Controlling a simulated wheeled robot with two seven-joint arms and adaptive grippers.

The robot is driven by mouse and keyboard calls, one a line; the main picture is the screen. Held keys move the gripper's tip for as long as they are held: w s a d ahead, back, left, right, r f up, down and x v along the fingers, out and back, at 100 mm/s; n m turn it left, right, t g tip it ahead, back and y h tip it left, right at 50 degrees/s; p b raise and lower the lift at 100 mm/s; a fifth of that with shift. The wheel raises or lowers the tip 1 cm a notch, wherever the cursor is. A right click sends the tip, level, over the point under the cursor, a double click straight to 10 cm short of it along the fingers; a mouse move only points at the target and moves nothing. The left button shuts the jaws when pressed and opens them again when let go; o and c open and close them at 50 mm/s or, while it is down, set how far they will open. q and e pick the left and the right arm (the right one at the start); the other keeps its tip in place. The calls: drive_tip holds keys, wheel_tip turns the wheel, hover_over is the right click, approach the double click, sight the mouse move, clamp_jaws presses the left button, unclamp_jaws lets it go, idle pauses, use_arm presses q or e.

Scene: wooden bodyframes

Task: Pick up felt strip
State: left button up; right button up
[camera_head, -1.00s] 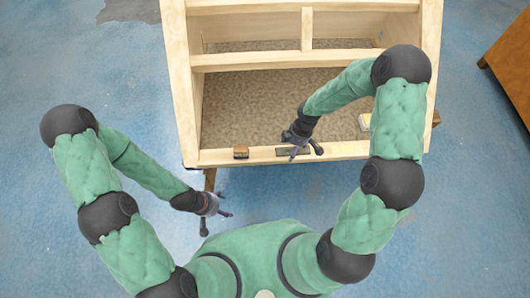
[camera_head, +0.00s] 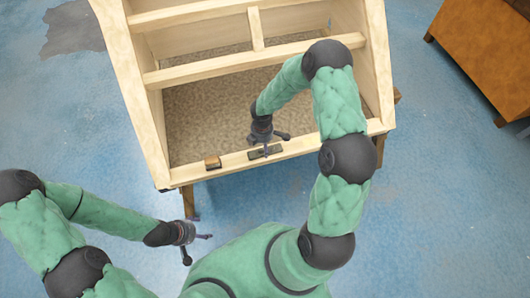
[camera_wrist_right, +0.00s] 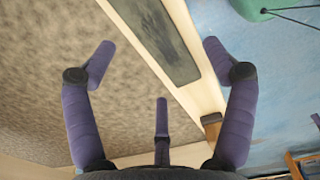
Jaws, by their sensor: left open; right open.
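The felt strip (camera_head: 265,153) is a flat, dark grey strip lying along the front rail of the wooden frame. It shows large in the right wrist view (camera_wrist_right: 158,38), running diagonally between my fingertips. My right gripper (camera_head: 268,141) is open above the strip in the head view, and its spread fingers also show in the right wrist view (camera_wrist_right: 157,52). Nothing is between its fingers in a grip; the exact height over the strip is unclear. My left gripper (camera_head: 199,247) is open and empty, low over the floor in front of the frame.
The wooden frame (camera_head: 192,68) has a speckled panel (camera_head: 200,115) inside. A small brown block (camera_head: 213,162) sits on its front rail, left of the strip; it shows in the right wrist view too (camera_wrist_right: 211,126). A brown cabinet (camera_head: 485,50) stands at the right. Blue floor is clear around.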

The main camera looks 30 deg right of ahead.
sight(263, 150)
drive_tip(key=f, duration=0.1)
drive_tip(key=f+b, duration=0.1)
drive_tip(key=f, duration=0.1)
drive_tip(key=shift+d+f, duration=0.2)
drive_tip(key=shift+f, duration=0.05)
drive_tip(key=c, duration=0.9)
drive_tip(key=shift+r, duration=0.15)
drive_tip(key=shift+c, duration=0.2)
